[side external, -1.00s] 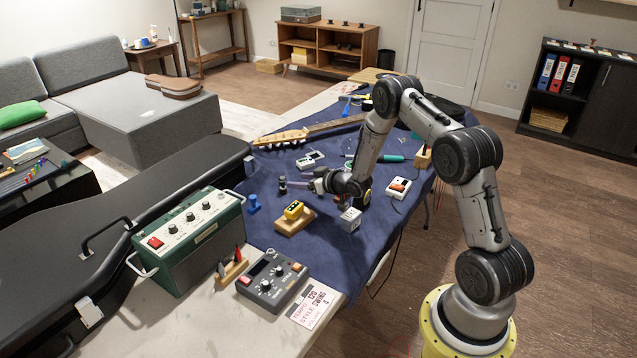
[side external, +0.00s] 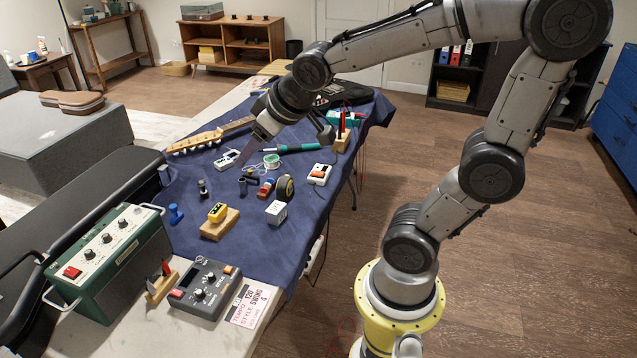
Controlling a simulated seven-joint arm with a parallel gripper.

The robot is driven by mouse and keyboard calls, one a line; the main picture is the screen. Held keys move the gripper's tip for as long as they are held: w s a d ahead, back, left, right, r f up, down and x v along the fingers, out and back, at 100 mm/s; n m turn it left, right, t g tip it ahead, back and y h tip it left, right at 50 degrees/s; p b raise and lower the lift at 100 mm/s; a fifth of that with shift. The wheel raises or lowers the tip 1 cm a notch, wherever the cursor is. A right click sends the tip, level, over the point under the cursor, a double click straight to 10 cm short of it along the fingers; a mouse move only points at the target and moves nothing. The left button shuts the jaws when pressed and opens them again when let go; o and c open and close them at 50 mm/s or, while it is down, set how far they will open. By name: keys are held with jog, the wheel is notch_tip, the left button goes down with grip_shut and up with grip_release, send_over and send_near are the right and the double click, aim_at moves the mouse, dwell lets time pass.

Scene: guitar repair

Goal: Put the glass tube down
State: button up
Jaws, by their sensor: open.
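My gripper (side external: 284,150) hangs above the blue cloth (side external: 305,215), over the middle of the bench, with its fingers spread wide apart and nothing visible between them. I cannot pick out the glass tube with certainty. Below the gripper stand a small dark upright piece (side external: 243,187), a red and blue item (side external: 265,190) and a black and tan roll (side external: 285,188); any clear glass among them is too small to tell.
A white box (side external: 276,213), a yellow pedal on a wooden block (side external: 219,224) and a white pedal (side external: 319,174) stand nearby. A guitar neck (side external: 208,137), solder spool (side external: 271,161) and green-handled tool (side external: 297,148) lie farther back. Bare cloth lies right of the white box.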

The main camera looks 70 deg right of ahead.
jog(key=s+a+g, duration=0.1)
jog(key=s+a, duration=0.1)
jog(key=s, duration=0.5)
jog(key=s+a+f+y, duration=0.1)
jog(key=s+a, duration=0.2)
jog(key=s, duration=0.4)
jog(key=shift+s+f+n+g+y, duration=0.2)
jog(key=shift+n+g+y, duration=0.1)
jog(key=shift+n+g, duration=0.1)
